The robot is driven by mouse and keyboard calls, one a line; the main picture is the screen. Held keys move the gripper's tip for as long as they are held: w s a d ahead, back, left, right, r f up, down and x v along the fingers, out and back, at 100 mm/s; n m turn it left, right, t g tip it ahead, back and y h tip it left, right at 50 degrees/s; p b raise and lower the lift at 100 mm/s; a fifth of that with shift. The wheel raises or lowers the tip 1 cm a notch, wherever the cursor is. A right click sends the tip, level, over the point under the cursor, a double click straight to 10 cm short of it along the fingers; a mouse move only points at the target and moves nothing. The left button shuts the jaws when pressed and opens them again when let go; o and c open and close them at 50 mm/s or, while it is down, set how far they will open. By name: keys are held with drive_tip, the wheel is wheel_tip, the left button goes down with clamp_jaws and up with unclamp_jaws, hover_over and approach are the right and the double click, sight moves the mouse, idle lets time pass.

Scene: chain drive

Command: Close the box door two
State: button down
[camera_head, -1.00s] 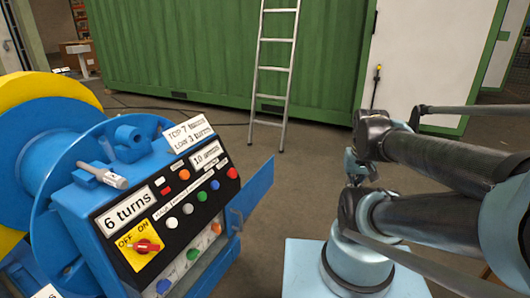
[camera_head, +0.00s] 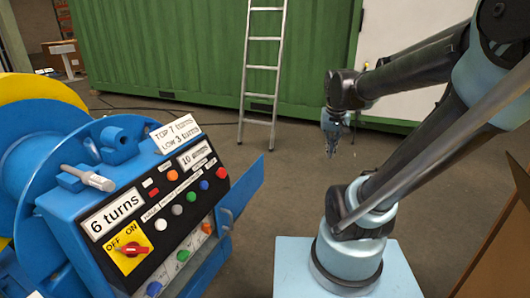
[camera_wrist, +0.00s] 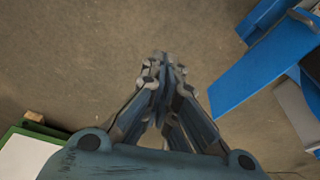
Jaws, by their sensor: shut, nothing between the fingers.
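A blue door (camera_head: 240,190) stands open on the right side of the blue machine box, below the control panel. The same blue door panel (camera_wrist: 262,68) shows in the wrist view at the upper right, hinged toward the blue box. My gripper (camera_head: 331,150) hangs in the air to the right of the door, apart from it, pointing down. In the wrist view my gripper (camera_wrist: 163,62) has its fingertips together, with bare floor beneath, left of the door. Which door is number two cannot be read.
The control panel (camera_head: 160,205) has coloured buttons and a red switch. A blue and yellow reel (camera_head: 35,150) stands left. A ladder (camera_head: 262,75) leans on the green container (camera_head: 160,50) behind. A brown box (camera_head: 500,255) is at lower right. Floor between door and arm is clear.

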drive_tip(key=w+a+m, duration=0.1)
drive_tip(key=w+a, duration=0.4)
drive_tip(key=w, duration=0.6)
drive_tip(key=w+a+m, duration=0.1)
drive_tip(key=w+a, duration=0.3)
drive_tip(key=w, duration=0.7)
drive_tip(key=w+a+f, duration=0.5)
drive_tip(key=w+a, duration=0.3)
drive_tip(key=w, duration=0.2)
drive_tip(key=w+a+f+m+t, duration=0.1)
drive_tip(key=w+a+f, duration=0.7)
wheel_tip(320, 180, down, 9)
drive_tip(key=shift+s+a+h, duration=0.3)
drive_tip(key=shift+h, duration=0.1)
drive_tip(key=shift+s+f, duration=0.1)
drive_tip(key=s+a, duration=0.2)
drive_tip(key=s, duration=0.5)
drive_tip(key=s+a, duration=0.3)
drive_tip(key=s, duration=0.4)
drive_tip(key=s+a, duration=0.2)
drive_tip(key=s, duration=0.5)
drive_tip(key=shift+s+a, duration=0.15)
drive_tip(key=shift+a, duration=0.25)
